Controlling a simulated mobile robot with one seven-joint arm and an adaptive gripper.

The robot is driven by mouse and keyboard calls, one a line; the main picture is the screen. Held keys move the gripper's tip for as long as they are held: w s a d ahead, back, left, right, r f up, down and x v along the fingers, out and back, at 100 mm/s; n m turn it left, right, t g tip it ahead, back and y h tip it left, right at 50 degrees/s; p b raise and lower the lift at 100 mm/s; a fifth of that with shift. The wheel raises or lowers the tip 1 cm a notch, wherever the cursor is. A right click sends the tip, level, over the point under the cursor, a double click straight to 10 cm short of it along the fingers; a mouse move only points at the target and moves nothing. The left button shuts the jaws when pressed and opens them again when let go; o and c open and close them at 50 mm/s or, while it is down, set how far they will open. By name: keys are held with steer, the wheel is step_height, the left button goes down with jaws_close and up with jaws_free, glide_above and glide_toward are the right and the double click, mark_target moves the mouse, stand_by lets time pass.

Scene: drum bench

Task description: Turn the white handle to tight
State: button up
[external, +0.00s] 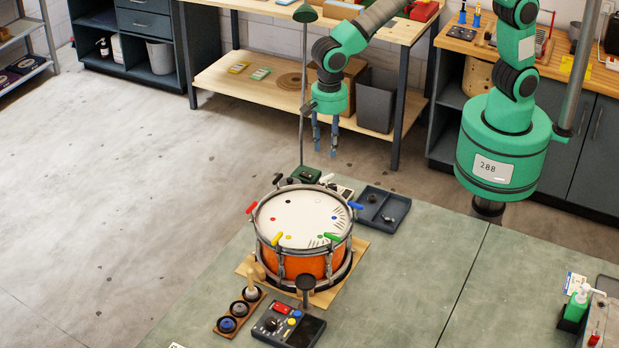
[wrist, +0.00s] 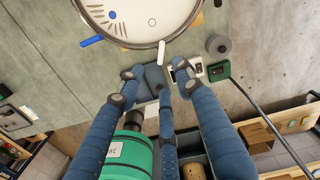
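The orange drum (external: 305,262) stands on a wooden board, its white head facing up with coloured dots and a fan of black marks. Coloured handles sit around its rim. In the wrist view the white handle (wrist: 161,53) sticks out from the drum's rim, just beyond my fingertips. In the external view a small white piece (external: 326,179) at the far rim looks like the same handle. My gripper (external: 325,152) hangs above and behind the drum's far side, fingers pointing down. In the wrist view its fingertips (wrist: 157,77) are spread apart with nothing between them, clear of the handle.
The blue handle (wrist: 91,41) is left of the white one in the wrist view. A dark tray (external: 382,208) and a green box (external: 305,174) lie beyond the drum. A thin lamp pole (external: 302,120) stands close to my gripper.

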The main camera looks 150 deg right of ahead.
mark_target(327, 181)
steer(key=n, duration=0.8)
steer(key=r+n, duration=0.1)
steer(key=n, duration=1.7)
steer(key=shift+s+d+r, duration=0.15)
steer(key=shift+d, duration=0.15)
step_height(327, 181, down, 14)
steer(key=shift+r, duration=0.1)
jaws_close()
